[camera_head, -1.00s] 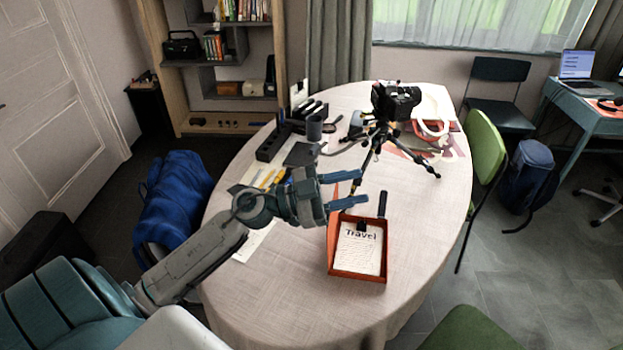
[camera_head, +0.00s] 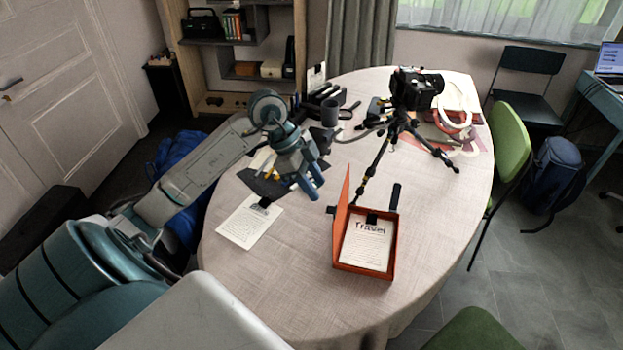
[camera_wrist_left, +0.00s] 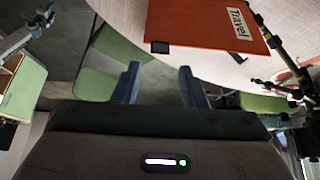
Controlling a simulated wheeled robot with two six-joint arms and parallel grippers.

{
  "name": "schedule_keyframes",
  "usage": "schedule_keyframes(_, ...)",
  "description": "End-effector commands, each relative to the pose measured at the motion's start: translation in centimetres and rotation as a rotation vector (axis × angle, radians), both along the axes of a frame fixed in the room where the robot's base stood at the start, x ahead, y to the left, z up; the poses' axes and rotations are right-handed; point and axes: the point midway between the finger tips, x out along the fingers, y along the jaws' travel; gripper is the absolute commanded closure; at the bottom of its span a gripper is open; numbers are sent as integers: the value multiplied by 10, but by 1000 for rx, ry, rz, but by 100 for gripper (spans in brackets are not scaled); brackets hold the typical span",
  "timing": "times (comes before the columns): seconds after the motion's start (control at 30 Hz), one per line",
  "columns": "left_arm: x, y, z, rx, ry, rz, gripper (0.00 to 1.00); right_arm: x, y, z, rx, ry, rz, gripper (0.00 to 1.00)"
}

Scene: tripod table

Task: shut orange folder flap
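The orange folder (camera_head: 393,262) lies open on the table like a shallow tray, with a "Travel" sheet (camera_head: 368,245) inside. Its orange flap (camera_head: 342,222) stands nearly upright along the left side. In the left wrist view the flap (camera_wrist_left: 205,25) shows its outer face with a "Travel" label (camera_wrist_left: 240,20) and a black clip at its edge. My left gripper (camera_head: 311,183) is above the table, left of the flap and apart from it. Its two fingers (camera_wrist_left: 159,84) are spread with nothing between them. My right gripper is not in view.
A camera on a black tripod (camera_head: 415,90) stands behind the folder, one leg reaching near the flap. A clipped paper sheet (camera_head: 248,225) lies left of the folder. A dark organiser and cup (camera_head: 329,112) stand at the back. The table's front (camera_head: 290,290) is clear.

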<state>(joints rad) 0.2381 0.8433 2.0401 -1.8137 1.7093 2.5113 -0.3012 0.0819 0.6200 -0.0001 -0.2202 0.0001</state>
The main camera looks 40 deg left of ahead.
Motion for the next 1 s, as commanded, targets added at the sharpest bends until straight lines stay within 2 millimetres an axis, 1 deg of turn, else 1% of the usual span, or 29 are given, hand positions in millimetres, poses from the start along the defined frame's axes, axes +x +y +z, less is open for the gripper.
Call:
schedule_keyframes(0.03, 1, -3, -9, -4, -1, 0, 62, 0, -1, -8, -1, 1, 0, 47)
schedule_keyframes(0.3, 7, -16, -33, -5, -3, -2, 62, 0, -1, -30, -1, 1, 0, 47)
schedule_keyframes(0.7, 13, -30, -59, -4, -1, -1, 62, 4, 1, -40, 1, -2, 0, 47)
schedule_keyframes(1.0, 14, -32, -63, -2, 0, -1, 62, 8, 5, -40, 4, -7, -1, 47)
